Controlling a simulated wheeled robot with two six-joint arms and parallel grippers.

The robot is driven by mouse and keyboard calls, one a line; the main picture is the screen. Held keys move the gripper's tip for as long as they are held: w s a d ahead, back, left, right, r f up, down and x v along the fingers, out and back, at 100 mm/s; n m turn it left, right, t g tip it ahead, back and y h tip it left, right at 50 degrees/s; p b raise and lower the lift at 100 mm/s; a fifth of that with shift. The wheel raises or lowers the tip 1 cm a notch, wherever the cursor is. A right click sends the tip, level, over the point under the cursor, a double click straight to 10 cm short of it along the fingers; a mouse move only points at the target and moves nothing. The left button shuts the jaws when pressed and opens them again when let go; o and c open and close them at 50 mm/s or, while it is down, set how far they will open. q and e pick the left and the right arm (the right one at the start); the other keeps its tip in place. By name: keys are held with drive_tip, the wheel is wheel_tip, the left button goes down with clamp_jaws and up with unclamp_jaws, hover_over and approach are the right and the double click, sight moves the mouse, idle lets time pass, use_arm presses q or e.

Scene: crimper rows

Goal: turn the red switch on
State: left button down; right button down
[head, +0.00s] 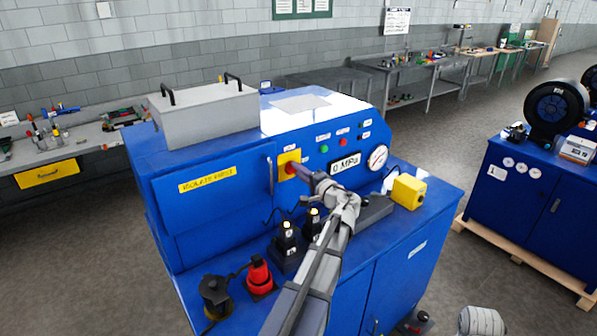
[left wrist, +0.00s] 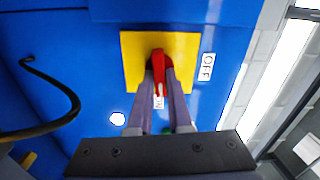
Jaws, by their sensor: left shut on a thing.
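The red switch (head: 290,169) sits on a yellow plate (head: 283,157) on the blue machine's front panel. In the left wrist view the switch (left wrist: 158,63) is a red handle on the yellow plate (left wrist: 190,48). Its length runs down the picture and its lower end points to the ON label (left wrist: 158,102). The OFF label (left wrist: 207,67) is to the right. My left gripper (head: 302,174) is at the switch; in the wrist view its two fingers (left wrist: 160,82) are on either side of the handle, shut on it. My right gripper is not in view.
A 0 MPa display (head: 345,164) and a round gauge (head: 377,157) are right of the switch. A bent door handle (head: 270,176) stands out to its left. A yellow box (head: 408,191) and a red plug-like part (head: 259,272) are on the ledge below.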

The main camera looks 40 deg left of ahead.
use_arm(q)
drive_tip(key=shift+f+m, duration=0.1)
drive_tip(key=shift+m, duration=0.5)
drive_tip(key=c, duration=0.8)
unclamp_jaws()
drive_tip(key=shift+c, duration=0.2)
drive_tip(key=shift+d, duration=0.1)
drive_tip(key=v, duration=0.7)
drive_tip(key=shift+s+d, duration=0.15)
drive_tip(key=shift+d, duration=0.2)
